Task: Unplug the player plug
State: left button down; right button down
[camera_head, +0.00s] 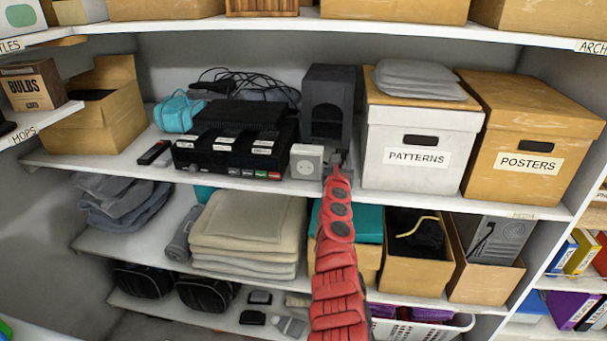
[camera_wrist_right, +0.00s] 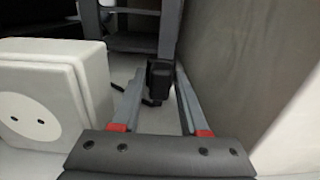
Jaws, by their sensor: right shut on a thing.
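The right gripper (camera_head: 338,160) reaches in over the middle shelf, with its red arm coming from below. In the right wrist view its two grey fingers (camera_wrist_right: 160,80) are closed on a small black plug (camera_wrist_right: 160,76). A white socket box (camera_head: 307,162) stands just left of the gripper. It also shows in the right wrist view (camera_wrist_right: 45,95), with a round face and two empty holes, and the plug is apart from it. A black player-like device (camera_head: 228,142) with white labels sits left of the socket. My left gripper is not in view.
A dark grey speaker-like box (camera_head: 330,88) stands behind the gripper. A white PATTERNS box (camera_head: 408,170) is close on its right, and a POSTERS box (camera_head: 520,170) is beyond. Black cables (camera_head: 240,82) lie at the back. A remote (camera_head: 154,152) lies at left.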

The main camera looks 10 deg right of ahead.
jog(key=shift+f, duration=0.3)
dwell(0.4)
jog(key=shift+c, duration=1.7)
grip_release()
